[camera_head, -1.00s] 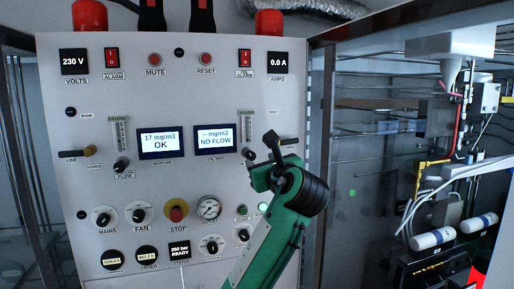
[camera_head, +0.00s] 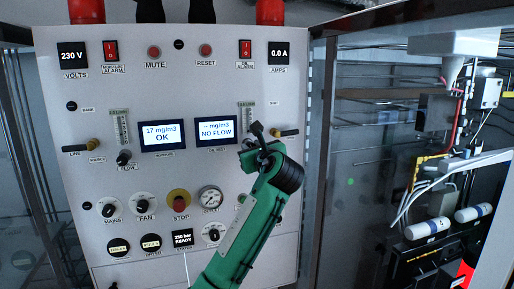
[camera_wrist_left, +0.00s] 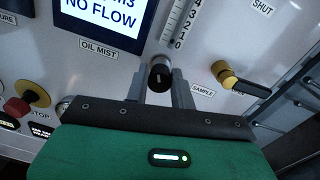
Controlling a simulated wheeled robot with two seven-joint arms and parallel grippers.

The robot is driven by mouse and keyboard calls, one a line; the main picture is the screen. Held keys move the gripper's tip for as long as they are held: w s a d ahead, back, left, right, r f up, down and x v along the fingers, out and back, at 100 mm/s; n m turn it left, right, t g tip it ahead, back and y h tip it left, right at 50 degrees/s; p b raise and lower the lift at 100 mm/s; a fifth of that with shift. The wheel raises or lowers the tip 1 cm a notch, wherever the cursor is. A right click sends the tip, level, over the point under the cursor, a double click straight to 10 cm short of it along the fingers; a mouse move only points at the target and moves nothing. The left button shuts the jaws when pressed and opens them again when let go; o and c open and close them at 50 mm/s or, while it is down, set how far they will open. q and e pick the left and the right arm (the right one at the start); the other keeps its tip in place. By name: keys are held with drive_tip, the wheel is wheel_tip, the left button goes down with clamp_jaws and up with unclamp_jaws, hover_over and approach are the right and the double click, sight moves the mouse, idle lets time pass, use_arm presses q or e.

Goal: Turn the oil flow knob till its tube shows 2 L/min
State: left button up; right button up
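The oil flow knob (camera_wrist_left: 160,76) is a black knob with a pale mark, below the oil tube, in the left wrist view. In the head view my left gripper (camera_head: 258,135) covers it. The oil tube (camera_head: 247,118) has a scale; its lower end (camera_wrist_left: 177,25) shows marks from 0 up to 4 in the wrist view, and I cannot make out a float. The oil mist display (camera_head: 216,131) reads NO FLOW. My left gripper's fingers (camera_wrist_left: 161,88) are apart, one on each side of the knob; contact is not clear. My right gripper is out of view.
A yellow-tipped black lever (camera_head: 284,133), also in the wrist view (camera_wrist_left: 230,79), sticks out right of the knob. The red stop button (camera_head: 180,203) and a gauge (camera_head: 211,198) are lower on the panel. The moisture display (camera_head: 162,137) reads 17 mg/m3 OK.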

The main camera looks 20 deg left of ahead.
use_arm(q)
drive_tip(key=shift+c, duration=1.1)
drive_tip(key=shift+n, duration=0.3)
drive_tip(key=n+b, duration=0.6)
drive_tip(key=n, duration=0.6)
drive_tip(key=shift+s+a+r+n+h, duration=0.1)
drive_tip(key=shift+n+h, duration=0.2)
drive_tip(key=shift+h, duration=0.1)
drive_tip(key=shift+r+n, duration=0.1)
drive_tip(key=shift+n, duration=0.2)
